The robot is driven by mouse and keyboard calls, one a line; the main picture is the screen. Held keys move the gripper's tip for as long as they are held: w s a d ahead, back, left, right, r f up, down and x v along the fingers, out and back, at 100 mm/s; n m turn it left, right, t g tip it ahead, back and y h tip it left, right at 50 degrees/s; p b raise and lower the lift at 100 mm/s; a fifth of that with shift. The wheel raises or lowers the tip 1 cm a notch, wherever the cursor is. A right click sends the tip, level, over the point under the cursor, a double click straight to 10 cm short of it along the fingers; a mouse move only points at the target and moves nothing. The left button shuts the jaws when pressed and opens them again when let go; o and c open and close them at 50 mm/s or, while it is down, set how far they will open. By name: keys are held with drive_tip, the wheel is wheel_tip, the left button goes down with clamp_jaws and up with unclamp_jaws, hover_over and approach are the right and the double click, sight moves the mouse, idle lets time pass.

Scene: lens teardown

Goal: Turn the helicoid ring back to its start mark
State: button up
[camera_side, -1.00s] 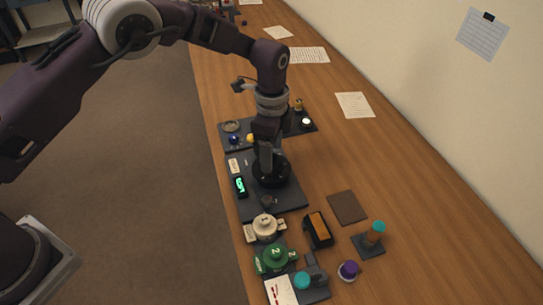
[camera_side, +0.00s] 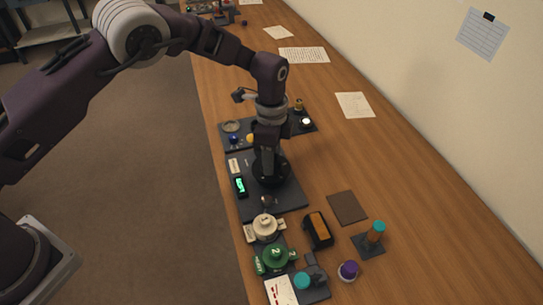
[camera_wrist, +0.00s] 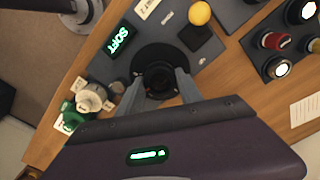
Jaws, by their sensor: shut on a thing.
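The helicoid ring is a black round part of the lens, standing on a dark grey plate (camera_side: 236,207). In the side view the ring (camera_side: 284,174) shows around and below my fingers. In the wrist view the ring (camera_wrist: 158,74) lies between the fingertips, with a dark round opening in its middle. My gripper (camera_wrist: 161,82) points down and is shut on the ring, one finger on each side; its fingers also show in the side view (camera_side: 268,163). I cannot make out the start mark. A small display (camera_wrist: 118,40) beside the lens reads "SOFT" in green.
A cream round part (camera_side: 265,226) and a green one marked 2 (camera_side: 275,257) stand nearer the camera. A black and orange block (camera_side: 318,230), a brown pad (camera_side: 347,208) and a teal-topped post (camera_side: 375,233) lie right. Bare wood is free along the right.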

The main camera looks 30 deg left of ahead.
drive_tip(key=n, duration=1)
drive_tip(key=shift+n, duration=0.4)
drive_tip(key=n, duration=1)
drive_tip(key=shift+n, duration=0.4)
drive_tip(key=o, duration=1.4)
